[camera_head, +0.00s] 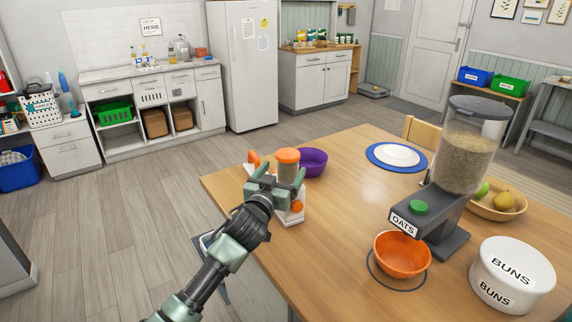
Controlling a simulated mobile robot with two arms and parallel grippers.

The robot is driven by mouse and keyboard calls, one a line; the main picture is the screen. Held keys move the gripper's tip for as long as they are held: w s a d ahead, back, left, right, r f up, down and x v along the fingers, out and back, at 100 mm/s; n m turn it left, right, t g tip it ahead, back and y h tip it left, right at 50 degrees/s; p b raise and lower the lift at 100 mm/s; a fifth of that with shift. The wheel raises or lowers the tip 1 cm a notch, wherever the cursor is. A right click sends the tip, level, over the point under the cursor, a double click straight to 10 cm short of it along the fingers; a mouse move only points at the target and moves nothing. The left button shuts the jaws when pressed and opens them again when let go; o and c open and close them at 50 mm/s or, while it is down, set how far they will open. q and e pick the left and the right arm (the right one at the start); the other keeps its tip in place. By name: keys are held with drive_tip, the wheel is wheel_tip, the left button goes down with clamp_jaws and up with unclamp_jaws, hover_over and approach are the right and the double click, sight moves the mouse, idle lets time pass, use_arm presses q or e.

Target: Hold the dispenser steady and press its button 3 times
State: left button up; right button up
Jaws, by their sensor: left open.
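The dispenser (466,158) stands on the wooden table at the right, with a clear hopper of grain, a dark lid and a grey base labelled OATS. Its green button (419,207) is on top of the base's front arm. An orange bowl (401,256) sits below the front of the base. My left gripper (276,174) is open over the table's left part, well left of the dispenser. It is in front of an orange-lidded jar (288,156) and overlaps it in the picture; contact cannot be told. My right gripper is not in view.
A white stand with orange parts (291,216) is partly hidden behind my left gripper. A purple bowl (314,162), a plate (397,155), a fruit bowl (511,206) and a BUNS tin (511,274) are on the table (335,225). The table between the gripper and dispenser is clear.

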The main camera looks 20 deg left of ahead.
sight(284, 170)
use_arm(q)
drive_tip(key=w, duration=0.3)
drive_tip(key=shift+w+d+f, duration=0.1)
drive_tip(key=shift+f, duration=0.1)
drive_tip(key=shift+w, duration=0.6)
drive_tip(key=shift+f, duration=0.1)
drive_tip(key=c, duration=1.4)
clamp_jaws()
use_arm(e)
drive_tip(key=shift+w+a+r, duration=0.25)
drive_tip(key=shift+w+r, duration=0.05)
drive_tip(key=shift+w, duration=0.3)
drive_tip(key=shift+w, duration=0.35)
